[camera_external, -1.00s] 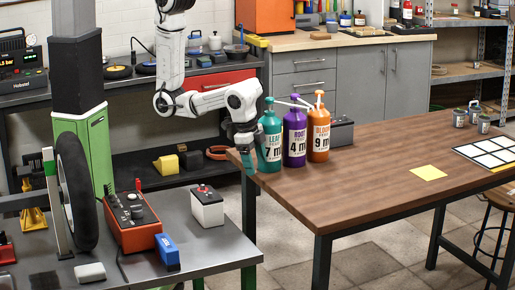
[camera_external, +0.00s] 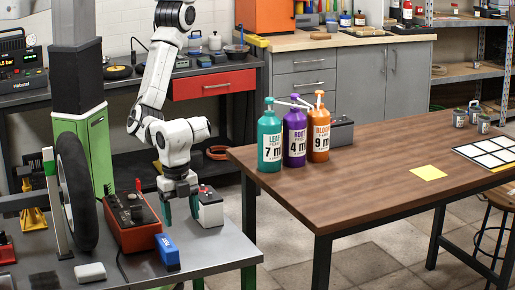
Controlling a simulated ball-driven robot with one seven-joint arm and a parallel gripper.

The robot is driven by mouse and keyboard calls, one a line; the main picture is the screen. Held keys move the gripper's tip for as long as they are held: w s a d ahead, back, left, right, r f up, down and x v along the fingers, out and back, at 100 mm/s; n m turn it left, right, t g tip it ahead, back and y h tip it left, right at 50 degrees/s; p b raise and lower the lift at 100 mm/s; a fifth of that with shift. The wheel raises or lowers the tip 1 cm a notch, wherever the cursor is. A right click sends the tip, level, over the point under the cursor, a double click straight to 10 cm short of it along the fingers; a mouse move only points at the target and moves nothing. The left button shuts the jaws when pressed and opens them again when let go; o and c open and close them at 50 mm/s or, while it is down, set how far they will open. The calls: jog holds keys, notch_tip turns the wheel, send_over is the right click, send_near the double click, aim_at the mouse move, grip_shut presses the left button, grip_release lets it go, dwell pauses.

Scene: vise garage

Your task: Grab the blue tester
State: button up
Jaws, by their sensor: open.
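The blue tester (camera_external: 167,252) stands on the grey metal bench at the lower left, just right of the red control box (camera_external: 132,223). It is a small blue block with pale lettering. My gripper (camera_external: 181,208) points down above the bench, behind and above the tester and apart from it in the picture. Its teal fingers are spread and nothing shows between them. The fingers partly overlap the white battery-like box (camera_external: 208,207) behind; I cannot tell whether they touch it.
The grey bench (camera_external: 222,248) is clear at its front right. A black wheel (camera_external: 77,190) stands at the left, and a pale block (camera_external: 90,272) lies in front. A wooden table (camera_external: 375,183) at the right bears teal (camera_external: 269,140), purple (camera_external: 294,139) and orange (camera_external: 318,138) pump bottles.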

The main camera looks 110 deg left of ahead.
send_over(166, 242)
jog(key=shift+s+f+m+g, duration=0.1)
jog(key=shift+f+m+g, duration=0.05)
jog(key=shift+m+g, duration=0.2)
jog(key=f, duration=0.4)
jog(key=shift+s+d+f, duration=0.15)
jog(key=shift+s, duration=0.05)
jog(key=shift+w+a+f, duration=0.15)
jog(key=shift+f, duration=1.45)
jog(key=shift+w+a+f, duration=0.1)
jog(key=shift+w+f, duration=0.05)
jog(key=shift+f, duration=1.45)
jog(key=shift+c, duration=0.3)
jog(key=c, duration=1.1)
jog(key=shift+r, duration=0.1)
